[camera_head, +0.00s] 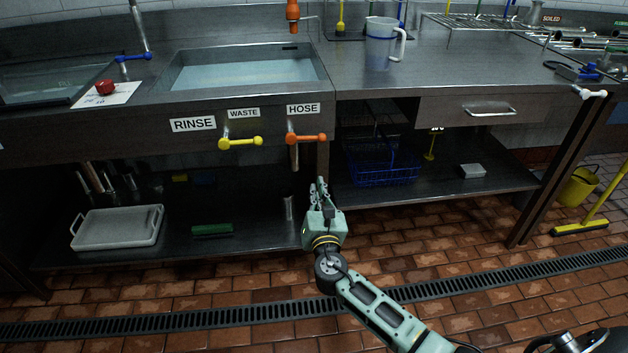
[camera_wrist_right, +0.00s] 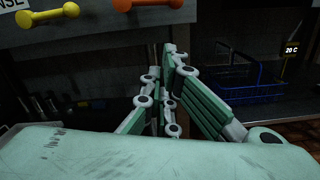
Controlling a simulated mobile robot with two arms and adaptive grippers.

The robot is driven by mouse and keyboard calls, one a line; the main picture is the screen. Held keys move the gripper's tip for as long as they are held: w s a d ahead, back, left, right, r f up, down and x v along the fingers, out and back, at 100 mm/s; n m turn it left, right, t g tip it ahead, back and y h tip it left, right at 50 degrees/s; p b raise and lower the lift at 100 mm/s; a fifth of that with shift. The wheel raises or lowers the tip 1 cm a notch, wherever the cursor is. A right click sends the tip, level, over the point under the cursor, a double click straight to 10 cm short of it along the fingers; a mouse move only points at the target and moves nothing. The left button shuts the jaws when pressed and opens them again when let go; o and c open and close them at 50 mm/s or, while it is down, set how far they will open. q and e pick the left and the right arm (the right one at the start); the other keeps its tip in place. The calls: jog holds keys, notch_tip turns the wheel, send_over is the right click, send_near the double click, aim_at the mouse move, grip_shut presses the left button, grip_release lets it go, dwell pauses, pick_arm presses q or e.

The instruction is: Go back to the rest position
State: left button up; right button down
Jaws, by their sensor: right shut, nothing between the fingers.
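My right gripper (camera_head: 321,187) is shut and empty. It is in front of the lower shelf, below the orange HOSE valve handle (camera_head: 306,138) and apart from it. In the right wrist view its fingers (camera_wrist_right: 168,62) are together with nothing between them. The yellow WASTE valve handle (camera_head: 240,142) is left of the HOSE handle; both lie roughly level. They also show at the top of the wrist view, yellow (camera_wrist_right: 47,15) and orange (camera_wrist_right: 148,4). My left gripper does not show.
The steel sink (camera_head: 325,88) and counter run across above the gripper. A lower shelf (camera_head: 270,222) holds a white tray (camera_head: 118,228) and a blue wire basket (camera_head: 383,172). A squeegee (camera_head: 582,229) stands at the right. The tiled floor in front is mostly clear.

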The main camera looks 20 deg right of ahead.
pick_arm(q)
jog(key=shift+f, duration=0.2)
pick_arm(e)
jog(key=shift+s+a, duration=0.1)
jog(key=shift+s, duration=0.25)
jog(key=s+a+f+m+g+y, duration=0.25)
jog(key=s+f+m+g, duration=0.95)
jog(key=s+f+m, duration=1.3)
jog(key=s+a+f+m+g+y, duration=0.1)
jog(key=s+a+f+g+y, duration=0.15)
jog(key=s+f, duration=0.35)
jog(key=s+a+f+m+g+y, duration=0.1)
jog(key=s+a+f+m, duration=0.15)
jog(key=s+f, duration=0.45)
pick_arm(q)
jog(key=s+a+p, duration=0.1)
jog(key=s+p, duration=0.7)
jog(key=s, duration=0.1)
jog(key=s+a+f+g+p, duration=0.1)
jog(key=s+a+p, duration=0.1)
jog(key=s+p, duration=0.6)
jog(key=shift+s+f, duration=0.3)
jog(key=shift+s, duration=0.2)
pick_arm(e)
jog(key=s+d+g, duration=0.1)
jog(key=s+d, duration=0.2)
jog(key=s, duration=1.6)
jog(key=shift+s+r+n+h, duration=0.3)
jog(key=shift+s+r+n, duration=0.05)
